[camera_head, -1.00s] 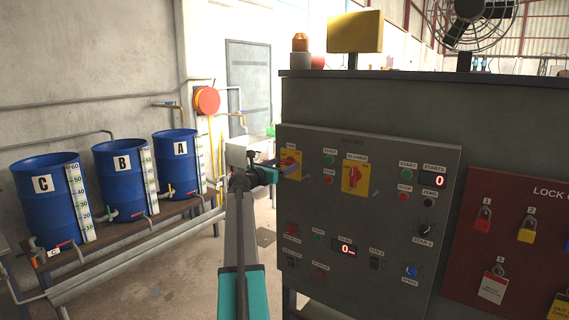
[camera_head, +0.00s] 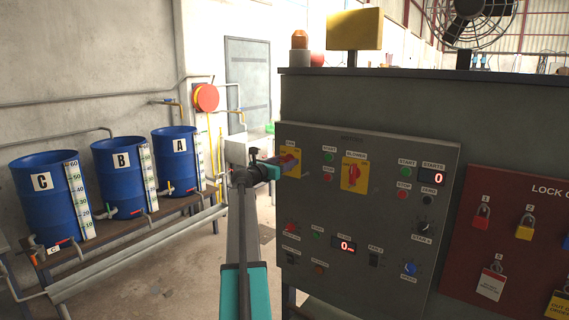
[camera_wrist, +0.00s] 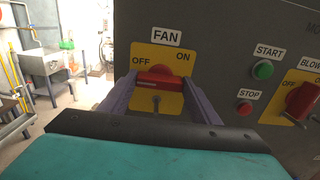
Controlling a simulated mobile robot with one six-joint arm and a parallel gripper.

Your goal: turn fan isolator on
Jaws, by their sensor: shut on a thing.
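The fan isolator is a yellow plate (camera_wrist: 170,54) marked FAN, OFF at left and ON at right, with a red handle (camera_wrist: 158,77). In the wrist view the handle lies roughly crosswise below the two words; I cannot tell which word it points to. My gripper (camera_wrist: 160,84) is shut on this handle, one purple finger at each end. In the head view the isolator plate (camera_head: 291,157) is at the panel's upper left, partly hidden by my gripper (camera_head: 283,163).
The grey control panel (camera_head: 385,220) carries the blower isolator (camera_head: 355,173) to the right, with green and red buttons between. A red lockout board (camera_head: 500,250) hangs further right. Blue drums (camera_head: 120,170) stand on a rack at left. Open floor lies between.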

